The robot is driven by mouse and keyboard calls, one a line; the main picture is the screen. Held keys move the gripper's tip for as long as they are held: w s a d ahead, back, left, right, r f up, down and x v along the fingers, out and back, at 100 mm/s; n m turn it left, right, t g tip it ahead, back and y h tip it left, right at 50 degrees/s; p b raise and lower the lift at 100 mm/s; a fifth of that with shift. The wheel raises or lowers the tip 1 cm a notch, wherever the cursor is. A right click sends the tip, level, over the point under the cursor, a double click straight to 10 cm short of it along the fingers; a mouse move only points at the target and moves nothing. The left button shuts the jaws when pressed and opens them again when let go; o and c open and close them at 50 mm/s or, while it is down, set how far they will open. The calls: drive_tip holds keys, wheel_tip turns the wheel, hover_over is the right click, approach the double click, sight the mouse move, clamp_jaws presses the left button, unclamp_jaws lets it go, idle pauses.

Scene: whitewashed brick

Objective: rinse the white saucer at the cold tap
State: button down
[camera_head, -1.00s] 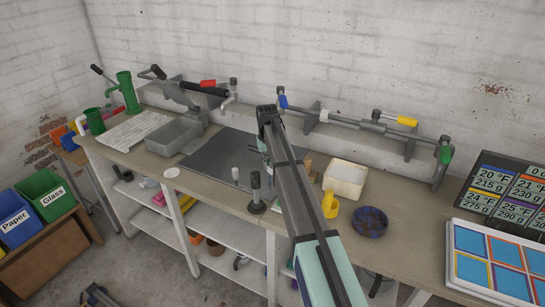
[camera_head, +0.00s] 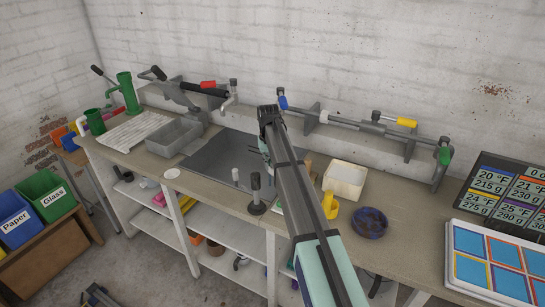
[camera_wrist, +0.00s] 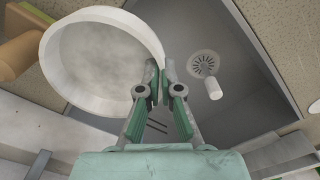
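In the wrist view the white saucer (camera_wrist: 85,60), a round dish with a raised rim and greyish marks inside, lies at upper left. My gripper (camera_wrist: 163,78) is closed on its near rim, one green finger on each side. The saucer is over the grey sink (camera_wrist: 245,75), with a drain (camera_wrist: 204,64) to its right. The red-handled tap (camera_head: 210,84) is to the left.
A white cylinder (camera_wrist: 213,88) stands beside the drain. To the right are a cream tub (camera_head: 344,181), a yellow object (camera_head: 330,205) and a dark blue bowl (camera_head: 369,223).

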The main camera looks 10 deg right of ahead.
drive_tip(key=shift+s+d+r+p, duration=0.25)
drive_tip(key=shift+s+r+p, duration=0.2)
drive_tip(key=shift+s+r, duration=0.45)
drive_tip(key=shift+s+d+r+p, duration=0.25)
drive_tip(key=shift+s+r+p, duration=0.15)
drive_tip(key=shift+s+r, duration=0.4)
drive_tip(key=shift+s+f, duration=0.15)
